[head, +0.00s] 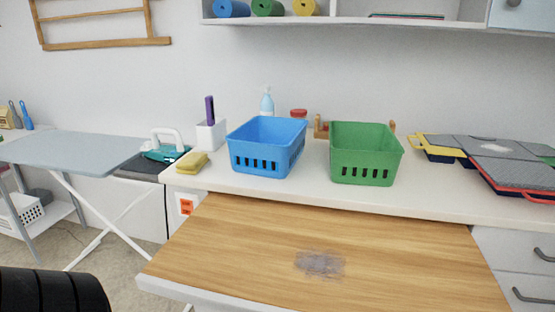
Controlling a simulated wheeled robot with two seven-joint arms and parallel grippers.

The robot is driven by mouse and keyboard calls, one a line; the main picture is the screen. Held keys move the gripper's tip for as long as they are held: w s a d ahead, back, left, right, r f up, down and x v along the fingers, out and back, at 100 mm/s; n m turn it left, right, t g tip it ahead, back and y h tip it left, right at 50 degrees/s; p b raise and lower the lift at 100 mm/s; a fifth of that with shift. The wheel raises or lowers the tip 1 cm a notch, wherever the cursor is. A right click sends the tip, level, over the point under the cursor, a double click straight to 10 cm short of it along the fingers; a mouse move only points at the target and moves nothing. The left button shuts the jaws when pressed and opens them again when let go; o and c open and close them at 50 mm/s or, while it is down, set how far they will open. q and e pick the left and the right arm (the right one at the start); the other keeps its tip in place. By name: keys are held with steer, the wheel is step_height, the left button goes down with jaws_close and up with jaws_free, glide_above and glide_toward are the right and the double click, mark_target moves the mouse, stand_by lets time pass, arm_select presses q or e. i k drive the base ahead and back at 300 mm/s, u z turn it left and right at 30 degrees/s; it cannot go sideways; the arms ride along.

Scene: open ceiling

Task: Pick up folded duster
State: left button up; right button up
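A small yellow folded cloth (191,162), which looks like the folded duster, lies on the left end of the white counter. It is near the counter's front edge, left of the blue basket, and nothing covers it. Neither gripper is in view. Only a black rounded part, probably of my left arm, shows in the bottom left corner, well below and left of the cloth.
A blue basket (265,147) and a green basket (363,153) stand on the counter (310,183). A white holder (210,134) stands behind the cloth. The lower wooden surface (230,250) is clear except for a grey patch (320,263).

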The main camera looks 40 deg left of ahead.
mark_target(193, 162)
steer(key=z, duration=2.35)
steer(key=k, duration=2.6)
steer(key=u, duration=0.9)
